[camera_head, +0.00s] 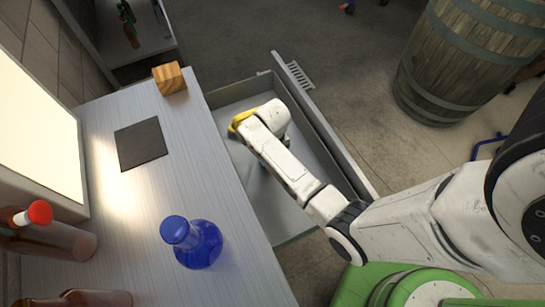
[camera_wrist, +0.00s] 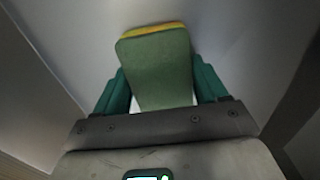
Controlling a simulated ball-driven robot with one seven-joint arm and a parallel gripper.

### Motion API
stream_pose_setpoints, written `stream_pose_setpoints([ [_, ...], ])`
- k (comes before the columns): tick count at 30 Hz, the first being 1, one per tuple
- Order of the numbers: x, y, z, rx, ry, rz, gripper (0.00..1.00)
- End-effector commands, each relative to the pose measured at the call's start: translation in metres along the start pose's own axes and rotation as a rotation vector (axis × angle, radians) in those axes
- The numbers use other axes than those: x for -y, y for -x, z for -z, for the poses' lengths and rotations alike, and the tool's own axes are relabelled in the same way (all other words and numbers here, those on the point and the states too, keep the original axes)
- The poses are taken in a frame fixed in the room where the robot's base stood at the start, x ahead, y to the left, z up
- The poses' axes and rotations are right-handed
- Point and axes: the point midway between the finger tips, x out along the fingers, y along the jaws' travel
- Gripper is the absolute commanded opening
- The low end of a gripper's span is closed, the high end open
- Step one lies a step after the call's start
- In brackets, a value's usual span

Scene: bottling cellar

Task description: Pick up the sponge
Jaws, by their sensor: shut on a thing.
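The sponge (camera_wrist: 156,58), green on its broad face with a yellow layer along the far edge, stands between the two teal fingers of my gripper (camera_wrist: 160,80) in the wrist view. My gripper is shut on it, one finger against each side. The sponge's near end is hidden by the gripper body. In the head view my arm reaches down into an open grey drawer (camera_head: 231,98), and its wrist hides the fingers. A yellow patch shows at the wrist there; I cannot tell whether it is sponge or arm.
Drawer walls rise close around the gripper. On the counter (camera_head: 150,215) left of the drawer are a wooden block (camera_head: 169,78), a dark square mat (camera_head: 140,144), a blue bottle (camera_head: 193,244) and a red-capped brown bottle (camera_head: 45,232). A barrel (camera_head: 465,60) stands on the floor at right.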

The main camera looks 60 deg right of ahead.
Motion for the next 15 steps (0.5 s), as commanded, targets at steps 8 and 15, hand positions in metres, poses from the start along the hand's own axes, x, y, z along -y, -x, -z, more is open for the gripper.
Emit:
stream_pose_setpoints([
  [8, 0.0, 0.0, 0.0, 0.0, 0.0, 0.0, 0.38],
  [15, 0.0, 0.013, 0.001, -0.002, 0.0, 0.0, 0.38],
])
